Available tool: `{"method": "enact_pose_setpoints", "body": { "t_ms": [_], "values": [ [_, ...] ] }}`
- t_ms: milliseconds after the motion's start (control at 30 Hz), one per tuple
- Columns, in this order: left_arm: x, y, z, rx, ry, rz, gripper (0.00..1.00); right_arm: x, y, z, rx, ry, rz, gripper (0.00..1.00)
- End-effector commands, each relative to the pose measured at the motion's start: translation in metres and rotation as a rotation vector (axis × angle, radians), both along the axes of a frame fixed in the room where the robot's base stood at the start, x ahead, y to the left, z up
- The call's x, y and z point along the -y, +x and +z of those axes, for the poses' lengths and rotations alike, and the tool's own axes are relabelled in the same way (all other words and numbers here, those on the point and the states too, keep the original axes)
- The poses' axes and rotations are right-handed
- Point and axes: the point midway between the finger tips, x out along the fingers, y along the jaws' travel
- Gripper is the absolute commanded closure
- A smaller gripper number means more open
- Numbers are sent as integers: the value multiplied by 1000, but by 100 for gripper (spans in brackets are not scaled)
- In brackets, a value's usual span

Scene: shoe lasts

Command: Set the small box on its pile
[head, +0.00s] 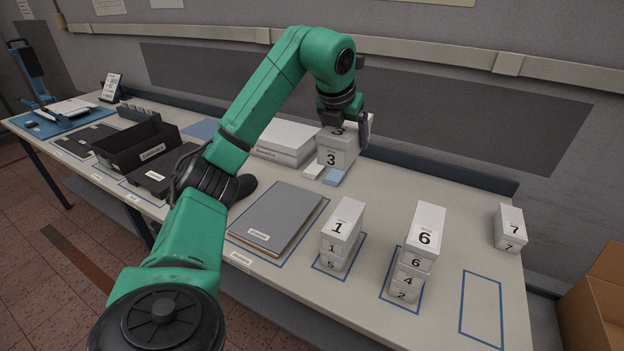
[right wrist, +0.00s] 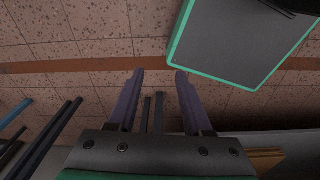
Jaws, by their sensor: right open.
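A white box marked 3 (head: 336,157) is at the back middle of the table in the head view. My left gripper (head: 346,133) is over it, with one finger along its right side. The other finger is hidden, so I cannot tell whether the jaws grip it. A pile with box 1 (head: 344,222) on top of 5 stands in a blue outline. Another pile with box 6 (head: 425,226) above 4 and 2 stands to its right. A white box marked 7 (head: 509,228) stands at the right. My right gripper (right wrist: 160,75) is open and empty above the floor.
An empty blue outline (head: 482,307) lies at the front right. A grey folder (head: 279,216), white stacked boxes (head: 288,139), small white and blue blocks (head: 334,177) and black trays (head: 135,147) are on the table (head: 455,200). A cardboard box (head: 597,305) stands beyond the right edge.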

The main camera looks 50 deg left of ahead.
Motion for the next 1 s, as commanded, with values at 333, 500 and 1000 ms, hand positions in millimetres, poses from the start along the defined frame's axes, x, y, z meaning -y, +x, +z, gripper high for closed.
{"method": "enact_pose_setpoints", "body": {
  "t_ms": [333,500,1000],
  "values": [
    [1,-1,-98,-11,3,-1,79,20,7,-1,10,-26,-4,50],
    [2,-1,-145,-6,1,-1,79,19,7,7,10,-26,-2,50],
    [3,1,-199,1,0,0,79,4,4,18,6,-6,-1,50]
  ]
}}
